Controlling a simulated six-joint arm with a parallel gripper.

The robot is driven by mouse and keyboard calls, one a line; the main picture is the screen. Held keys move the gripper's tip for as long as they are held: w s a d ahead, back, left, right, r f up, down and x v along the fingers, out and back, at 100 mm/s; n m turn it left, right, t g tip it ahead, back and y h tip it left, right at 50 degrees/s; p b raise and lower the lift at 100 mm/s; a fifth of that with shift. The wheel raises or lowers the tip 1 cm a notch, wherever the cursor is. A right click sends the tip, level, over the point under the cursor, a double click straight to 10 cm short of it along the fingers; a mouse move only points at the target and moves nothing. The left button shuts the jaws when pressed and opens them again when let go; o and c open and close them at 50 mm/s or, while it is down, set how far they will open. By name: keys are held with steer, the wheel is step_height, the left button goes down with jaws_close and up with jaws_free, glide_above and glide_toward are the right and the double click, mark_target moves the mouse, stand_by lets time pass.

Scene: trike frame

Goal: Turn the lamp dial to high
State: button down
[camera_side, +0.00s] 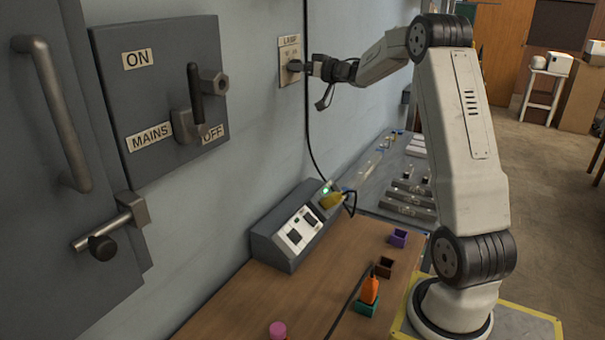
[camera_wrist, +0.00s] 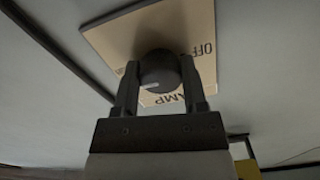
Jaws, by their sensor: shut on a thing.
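The lamp dial is a dark round knob on a cream wall plate (camera_side: 288,56) marked LAMP, at the upper middle in the side view. In the wrist view the dial (camera_wrist: 160,72) shows a pale pointer line on its face, and the plate (camera_wrist: 112,38) carries the words OFF and part of LAMP. My gripper (camera_side: 301,67) reaches the dial from the right. In the wrist view its two fingers (camera_wrist: 161,85) stand on either side of the dial and are shut on it. Some of the plate's lettering is hidden by the dial and fingers.
A dark cable (camera_side: 309,140) runs down the wall close to my gripper. A grey mains box (camera_side: 165,75) with a lever is on the wall at left. A grey console (camera_side: 295,222) stands on the wooden bench below, with an orange plug (camera_side: 370,289) and small coloured holders.

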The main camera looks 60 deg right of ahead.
stand_by(0.4)
steer(key=shift+c, duration=0.7)
jaws_free()
steer(key=shift+s, duration=0.1)
steer(key=s, duration=0.7)
steer(key=shift+s, duration=0.35)
steer(key=shift+w, duration=0.1)
